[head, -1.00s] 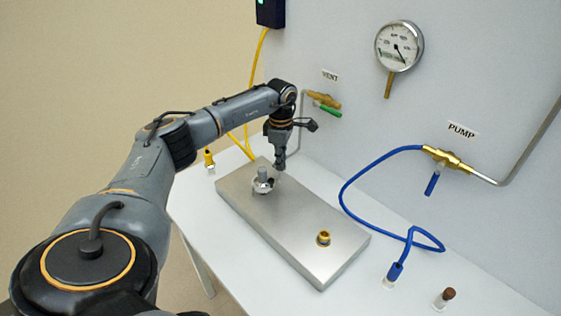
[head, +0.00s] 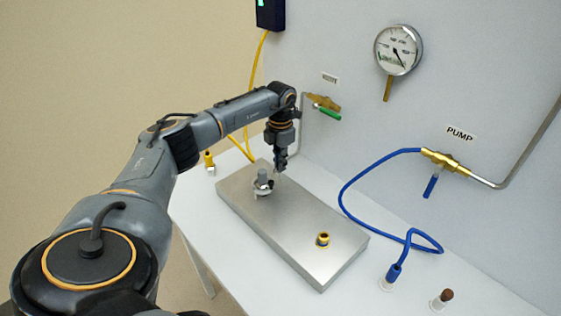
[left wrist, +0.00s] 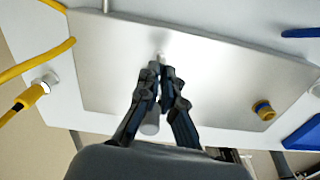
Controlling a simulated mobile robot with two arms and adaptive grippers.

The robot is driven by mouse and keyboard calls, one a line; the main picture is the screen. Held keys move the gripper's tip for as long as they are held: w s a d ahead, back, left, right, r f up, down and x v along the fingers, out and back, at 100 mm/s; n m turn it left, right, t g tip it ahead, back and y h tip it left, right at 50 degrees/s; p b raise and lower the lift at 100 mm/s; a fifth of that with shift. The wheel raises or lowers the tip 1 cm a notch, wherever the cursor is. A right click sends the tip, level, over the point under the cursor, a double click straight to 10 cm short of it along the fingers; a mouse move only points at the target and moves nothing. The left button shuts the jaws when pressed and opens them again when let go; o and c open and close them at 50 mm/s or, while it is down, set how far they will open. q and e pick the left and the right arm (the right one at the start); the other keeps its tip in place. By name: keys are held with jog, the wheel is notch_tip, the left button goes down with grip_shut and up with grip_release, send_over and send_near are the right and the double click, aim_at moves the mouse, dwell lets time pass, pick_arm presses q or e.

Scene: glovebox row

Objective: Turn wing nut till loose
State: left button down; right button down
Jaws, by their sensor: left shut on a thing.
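A metal clamp (head: 261,192) sits around a grey cylinder-topped fitting (head: 264,177) near the left end of a steel plate (head: 300,221). My left gripper (head: 280,172) points down just right of the fitting at the clamp's side. In the left wrist view, the fingers (left wrist: 162,70) are nearly together, with a small pale piece (left wrist: 161,56) at their tips, seemingly the wing nut. The fingers hide most of it and the clamp. The grey cylinder (left wrist: 151,124) shows between the fingers. My right gripper is not in view.
A brass port (head: 323,239) stands on the plate's right part. A blue hose (head: 345,187) runs to the pump valve (head: 446,160). The vent valve (head: 322,102) is on the wall behind my gripper. A yellow connector (head: 208,159) stands left of the plate.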

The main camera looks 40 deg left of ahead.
pick_arm(q)
jog(key=n, duration=0.3)
jog(key=n+p, duration=0.1)
jog(key=n, duration=0.1)
jog(key=shift+a+r+n, duration=0.15)
jog(key=shift+n, duration=0.25)
jog(key=n+p, duration=0.1)
jog(key=n, duration=0.4)
jog(key=shift+a+p, duration=0.1)
jog(key=shift+p, duration=0.25)
jog(key=n+p, duration=0.1)
jog(key=n, duration=0.3)
jog(key=shift+n+p, duration=0.3)
jog(key=shift+n, duration=0.1)
jog(key=shift+s+n+p, duration=0.15)
jog(key=shift+n+p, duration=0.55)
jog(key=shift+n, duration=1.1)
jog(key=shift+a, duration=0.1)
jog(key=c, duration=1.5)
grip_release()
